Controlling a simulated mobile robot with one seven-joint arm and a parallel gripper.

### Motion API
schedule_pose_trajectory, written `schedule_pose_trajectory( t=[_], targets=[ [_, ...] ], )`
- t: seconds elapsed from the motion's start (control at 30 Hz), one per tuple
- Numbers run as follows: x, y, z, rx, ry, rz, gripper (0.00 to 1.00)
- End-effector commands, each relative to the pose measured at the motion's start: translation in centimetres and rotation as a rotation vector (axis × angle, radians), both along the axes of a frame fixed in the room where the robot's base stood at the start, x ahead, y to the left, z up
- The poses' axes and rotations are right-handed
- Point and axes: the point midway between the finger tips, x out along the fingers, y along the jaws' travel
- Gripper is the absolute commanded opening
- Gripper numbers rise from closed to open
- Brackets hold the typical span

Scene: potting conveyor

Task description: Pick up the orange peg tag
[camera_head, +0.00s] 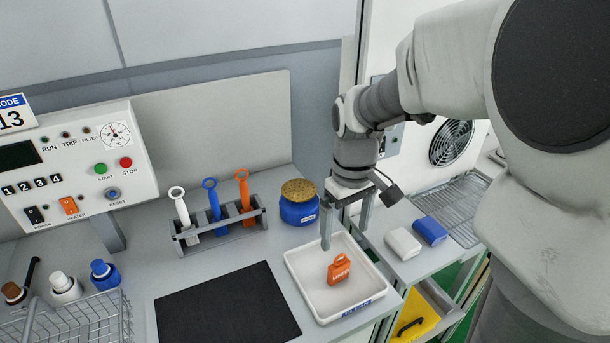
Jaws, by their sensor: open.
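An orange piece with a loop at its top and pale lettering (339,270) is in the white tray (304,291). A second orange piece, slim with a ring top (244,190), stands in the grey rack (219,233) at the right end. The picture does not settle which of the two is the peg tag. My gripper (346,235) is open and empty, fingers pointing down over the back of the tray. It is above and behind the orange piece in the tray and apart from it. It is well right of the rack.
A blue jar with a gold lid (299,208) stands left of my gripper. White (402,244) and blue (430,231) blocks sit to the right. White and blue ring-topped pieces share the rack. A black mat (228,308) lies bare left of the tray; a wire basket (75,318) is farther left.

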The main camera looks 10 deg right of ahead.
Motion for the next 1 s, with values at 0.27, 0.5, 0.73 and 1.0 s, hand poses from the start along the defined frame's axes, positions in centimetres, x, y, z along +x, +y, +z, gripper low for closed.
schedule_pose_trajectory(
  t=[0.27,0.5,0.73,1.0],
  targets=[
    [0.0,0.0,-6.0,0.0,0.002,-0.001,0.97],
    [0.0,0.0,-7.9,-0.001,-0.001,-0.001,0.97],
    [0.6,0.2,-11.0,0.0,0.002,0.0,0.97],
    [0.7,0.2,-12.9,0.0,-0.002,-0.001,0.97]
  ],
)
